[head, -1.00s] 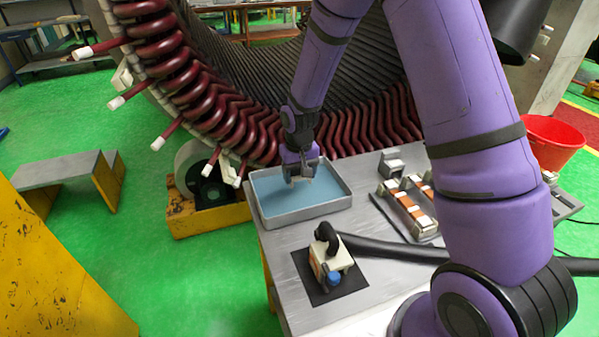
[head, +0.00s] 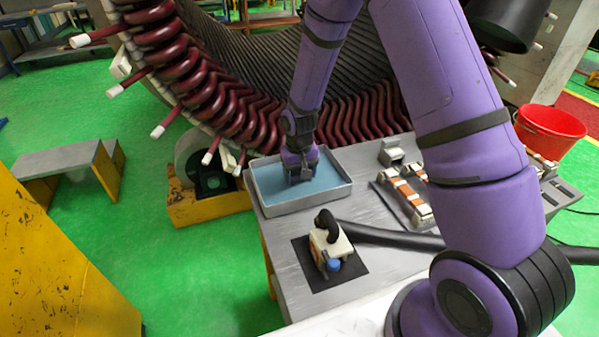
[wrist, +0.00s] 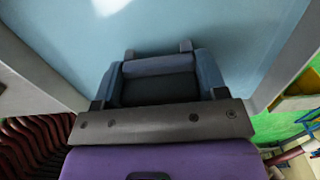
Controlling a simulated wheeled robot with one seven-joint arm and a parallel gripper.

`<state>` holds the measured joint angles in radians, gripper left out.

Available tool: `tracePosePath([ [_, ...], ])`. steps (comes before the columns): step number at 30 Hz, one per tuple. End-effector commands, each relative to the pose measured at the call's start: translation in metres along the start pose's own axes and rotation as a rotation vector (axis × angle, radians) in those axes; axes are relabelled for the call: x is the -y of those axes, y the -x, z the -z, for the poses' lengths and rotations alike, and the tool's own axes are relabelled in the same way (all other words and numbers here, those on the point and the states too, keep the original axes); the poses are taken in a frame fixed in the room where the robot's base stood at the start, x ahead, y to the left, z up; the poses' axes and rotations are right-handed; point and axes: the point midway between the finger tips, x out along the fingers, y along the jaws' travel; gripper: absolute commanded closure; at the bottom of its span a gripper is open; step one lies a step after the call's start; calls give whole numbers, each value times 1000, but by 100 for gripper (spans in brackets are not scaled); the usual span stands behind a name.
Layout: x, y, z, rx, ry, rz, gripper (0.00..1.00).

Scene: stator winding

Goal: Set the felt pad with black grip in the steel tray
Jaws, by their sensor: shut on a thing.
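The steel tray (head: 305,206) stands on the bench with a blue floor inside its low grey walls. It also fills the upper part of the wrist view (wrist: 275,80). My gripper (head: 301,178) points down inside the tray, over its middle. In the wrist view it is shut on a dark block between its fingers, which I take to be the black grip of the felt pad (wrist: 158,90). The felt below is hidden by my gripper, so I cannot tell whether it touches the tray floor.
A white block with a black curved handle and blue knob (head: 328,248) sits on a black mat (head: 350,272) in front of the tray. A rack of copper-and-white pieces (head: 408,198) lies to the right. The stator (head: 215,105) rises behind. A red bucket (head: 550,135) stands at far right.

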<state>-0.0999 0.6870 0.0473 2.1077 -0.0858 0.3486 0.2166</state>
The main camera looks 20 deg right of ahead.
Motion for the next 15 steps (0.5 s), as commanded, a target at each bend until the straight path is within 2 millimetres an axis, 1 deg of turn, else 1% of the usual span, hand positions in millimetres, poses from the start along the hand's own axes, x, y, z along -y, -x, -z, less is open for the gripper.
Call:
tracePosePath([
  [13,0,-11,0,1,0,0,63],
  [14,0,-11,0,0,0,0,32],
  [15,0,-11,0,0,0,0,23],
])
